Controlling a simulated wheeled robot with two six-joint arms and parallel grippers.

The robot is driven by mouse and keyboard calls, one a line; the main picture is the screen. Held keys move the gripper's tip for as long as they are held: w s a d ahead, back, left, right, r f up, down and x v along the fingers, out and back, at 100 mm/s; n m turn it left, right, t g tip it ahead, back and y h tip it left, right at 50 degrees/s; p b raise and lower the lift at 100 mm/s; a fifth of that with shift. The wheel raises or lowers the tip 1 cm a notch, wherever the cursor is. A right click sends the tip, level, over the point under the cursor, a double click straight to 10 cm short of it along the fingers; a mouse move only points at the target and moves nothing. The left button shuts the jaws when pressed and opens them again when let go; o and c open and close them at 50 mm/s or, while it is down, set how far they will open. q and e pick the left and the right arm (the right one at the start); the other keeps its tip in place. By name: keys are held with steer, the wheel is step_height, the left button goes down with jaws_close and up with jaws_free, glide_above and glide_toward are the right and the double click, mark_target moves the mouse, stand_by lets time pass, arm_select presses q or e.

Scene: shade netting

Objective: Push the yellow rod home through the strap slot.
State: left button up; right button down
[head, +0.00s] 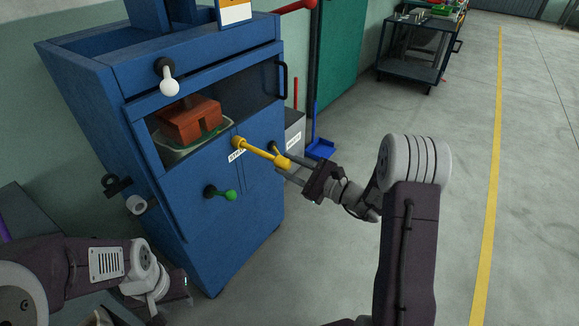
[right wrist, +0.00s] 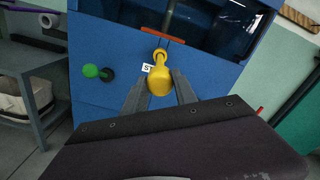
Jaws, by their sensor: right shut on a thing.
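The yellow rod (head: 260,151) sticks out from the front of the blue cabinet (head: 201,257), beside a small white label. Its far end meets a yellow fitting on the cabinet face. The strap slot itself cannot be made out. My right gripper (head: 284,170) is shut on the rod's thick near end. In the right wrist view the yellow rod (right wrist: 160,80) lies between the two fingers of my right gripper (right wrist: 161,92), pointing at the cabinet. My left gripper (head: 178,291) is low at the left, apart from the cabinet front; its fingers cannot be made out.
A green knob (head: 229,195) and a white knob (head: 169,87) stick out from the cabinet. A red-brown block (head: 190,121) sits in a tray behind the cabinet's opening. A blue dustpan (head: 320,148) lies behind.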

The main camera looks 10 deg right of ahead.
mark_target(266, 153)
steer(key=shift+w+a, duration=0.25)
steer(key=shift+w, duration=0.05)
steer(key=shift+w+a, duration=0.4)
steer(key=shift+w, duration=0.05)
steer(key=shift+w+a, duration=0.2)
steer(key=shift+w, duration=0.05)
stand_by(0.4)
steer(key=shift+w+a+b, duration=0.35)
steer(key=shift+w+a, duration=0.1)
steer(key=shift+w, duration=0.05)
steer(key=shift+w+a, duration=0.15)
steer(key=shift+w, duration=0.05)
stand_by(0.3)
steer(key=shift+x, duration=0.8)
steer(key=shift+a, duration=0.1)
steer(key=shift+b+x, duration=0.35)
steer(key=shift+x, duration=0.45)
steer(key=shift+w, duration=0.15)
